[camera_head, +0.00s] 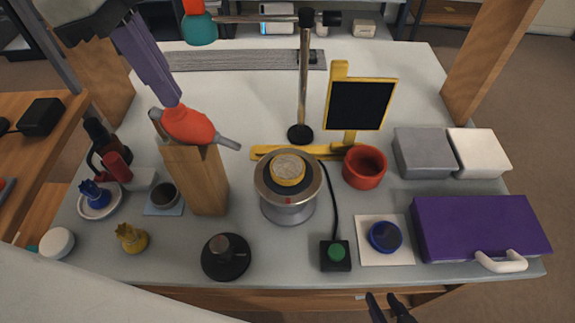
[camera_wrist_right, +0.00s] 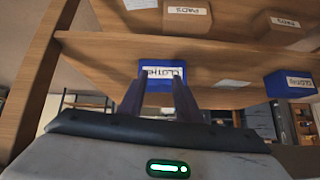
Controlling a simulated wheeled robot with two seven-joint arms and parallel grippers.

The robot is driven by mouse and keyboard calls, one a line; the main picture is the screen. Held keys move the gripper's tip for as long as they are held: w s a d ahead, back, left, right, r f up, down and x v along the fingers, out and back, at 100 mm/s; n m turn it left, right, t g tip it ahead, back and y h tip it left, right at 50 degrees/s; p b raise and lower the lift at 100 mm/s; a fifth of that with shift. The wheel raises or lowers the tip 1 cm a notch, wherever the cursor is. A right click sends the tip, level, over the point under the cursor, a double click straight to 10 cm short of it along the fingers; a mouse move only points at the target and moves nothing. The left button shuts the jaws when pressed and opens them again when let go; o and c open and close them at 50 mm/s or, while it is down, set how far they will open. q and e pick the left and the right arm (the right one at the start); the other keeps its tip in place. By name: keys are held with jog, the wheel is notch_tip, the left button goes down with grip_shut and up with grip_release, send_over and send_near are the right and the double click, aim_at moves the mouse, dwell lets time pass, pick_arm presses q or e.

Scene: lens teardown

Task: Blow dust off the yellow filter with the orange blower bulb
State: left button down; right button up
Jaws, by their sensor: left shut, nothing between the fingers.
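The orange blower bulb (camera_head: 188,125) with a grey nozzle lies on top of a tall wooden block stand (camera_head: 198,180), its nozzle pointing right. The yellow filter (camera_head: 288,170), a yellow ring with a pale, speckled face, sits on a round silver pedestal (camera_head: 289,208). My left gripper (camera_head: 172,101) reaches down from the upper left with purple fingers shut and empty. Its tips are just above the bulb; whether they touch it I cannot tell. My right gripper (camera_head: 389,308) is at the bottom edge, its fingers apart and empty. They also show in the right wrist view (camera_wrist_right: 156,90).
A metal post (camera_head: 304,85) with a crossbar stands behind the pedestal. A yellow-framed black panel (camera_head: 359,104) and a red cup (camera_head: 365,167) are to its right. A green button box (camera_head: 336,255), blue-ringed disc (camera_head: 385,236) and purple case (camera_head: 477,227) fill the front right.

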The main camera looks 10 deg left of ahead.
pick_arm(q)
jog(key=shift+f, duration=0.1)
pick_arm(e)
jog(key=shift+f, duration=0.1)
pick_arm(q)
jog(key=shift+f+b, duration=0.35)
jog(key=shift+b, duration=0.1)
jog(key=shift+f+b, duration=0.85)
jog(key=shift+r, duration=0.25)
jog(key=shift+r+p, duration=0.9)
jog(key=shift+r, duration=0.5)
pick_arm(e)
jog(key=shift+w+a+r, duration=0.25)
jog(key=shift+a, duration=0.05)
jog(key=shift+f, duration=0.1)
